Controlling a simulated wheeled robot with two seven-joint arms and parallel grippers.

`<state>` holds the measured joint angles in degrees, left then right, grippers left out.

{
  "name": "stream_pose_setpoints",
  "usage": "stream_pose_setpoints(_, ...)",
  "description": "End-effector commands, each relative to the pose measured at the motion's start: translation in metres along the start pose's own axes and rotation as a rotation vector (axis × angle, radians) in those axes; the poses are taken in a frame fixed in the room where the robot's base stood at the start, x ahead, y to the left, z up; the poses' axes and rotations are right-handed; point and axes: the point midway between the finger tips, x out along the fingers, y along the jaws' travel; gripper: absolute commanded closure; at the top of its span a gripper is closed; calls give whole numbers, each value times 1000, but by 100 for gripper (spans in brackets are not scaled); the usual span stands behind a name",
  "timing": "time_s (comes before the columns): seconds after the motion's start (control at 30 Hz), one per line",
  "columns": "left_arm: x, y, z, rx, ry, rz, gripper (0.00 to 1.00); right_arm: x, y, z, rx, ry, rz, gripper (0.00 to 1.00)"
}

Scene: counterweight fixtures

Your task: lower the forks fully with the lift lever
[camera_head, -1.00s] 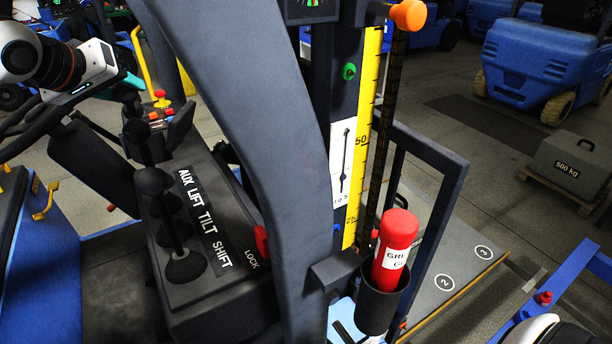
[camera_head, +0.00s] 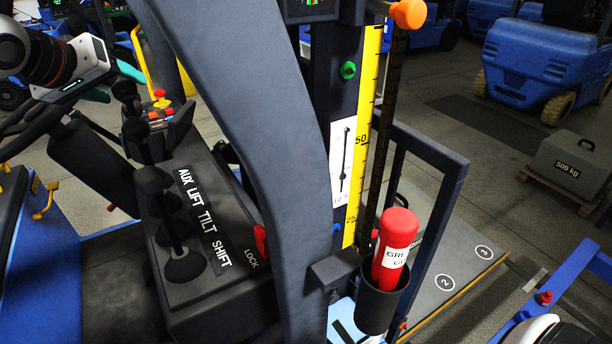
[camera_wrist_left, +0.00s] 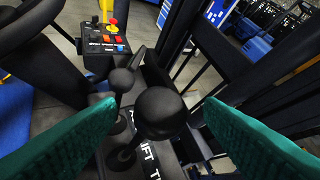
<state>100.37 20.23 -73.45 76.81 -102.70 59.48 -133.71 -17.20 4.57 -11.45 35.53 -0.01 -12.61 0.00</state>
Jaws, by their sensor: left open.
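The lever bank shows in the head view, with a label strip (camera_head: 204,218) reading AUX, LIFT, TILT, SHIFT. Several black ball-topped levers rise from it. In the left wrist view a large black knob (camera_wrist_left: 160,115) lies between my fingers, with the LIFT lettering (camera_wrist_left: 148,155) just below it; I take it as the lift lever. A second knob (camera_wrist_left: 122,80) stands beyond it. My left gripper (camera_head: 117,83) is open, its teal fingers on either side of the near knob; contact cannot be told. The forks are not clearly visible. My right gripper is out of view.
A dark curved post (camera_head: 240,130) stands right of the levers. A yellow height scale (camera_head: 361,170) runs up the mast. A red cylinder (camera_head: 398,230) sits in a black holder. A red LOCK tab (camera_head: 261,240) is beside the console. A control box (camera_wrist_left: 103,40) lies beyond the levers.

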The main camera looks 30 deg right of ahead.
Motion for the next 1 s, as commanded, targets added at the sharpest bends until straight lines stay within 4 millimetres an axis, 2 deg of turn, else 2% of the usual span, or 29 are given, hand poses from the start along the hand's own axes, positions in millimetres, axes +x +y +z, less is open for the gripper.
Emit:
stream_pose_setpoints(0.5,-78,0,0,1,-2,0,38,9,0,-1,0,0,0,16)
stream_pose_setpoints(0.67,-87,0,0,-1,0,0,38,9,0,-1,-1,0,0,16)
stream_pose_setpoints(1.0,-87,0,0,0,0,0,38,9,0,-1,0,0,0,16)
